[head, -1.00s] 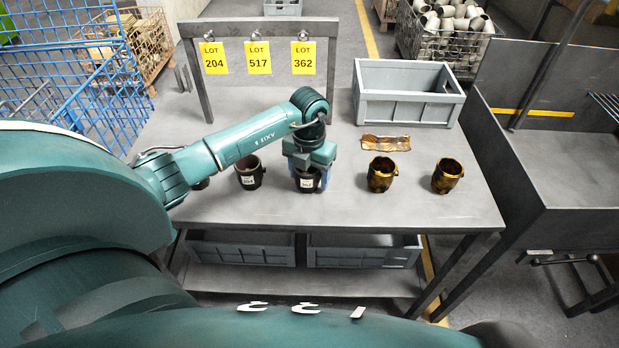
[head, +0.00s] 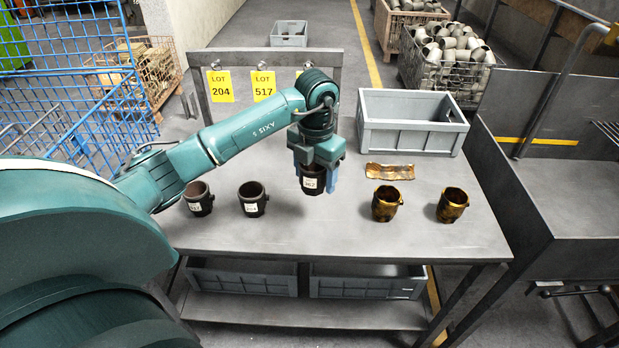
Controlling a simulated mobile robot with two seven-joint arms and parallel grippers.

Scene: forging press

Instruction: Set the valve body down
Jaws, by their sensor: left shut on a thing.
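My left gripper (head: 318,165) points down over the middle of the table (head: 285,225) and is shut on a dark valve body (head: 314,183) with a white label. The held valve body is upright; its upper part is hidden by the fingers. It seems to be a little above the table top. Two more dark, labelled valve bodies stand to its left, one at the far left (head: 199,198) and one nearer (head: 252,199). Two brass-coloured valve bodies stand to its right, one nearer (head: 386,203) and one farther (head: 452,205). My right gripper is not in view.
A grey bin (head: 412,137) stands at the back right of the table, with a crumpled brown cloth (head: 390,172) before it. A frame at the back carries yellow lot tags, 204 (head: 220,87) and 517 (head: 263,86); my arm covers a third. The front middle is clear.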

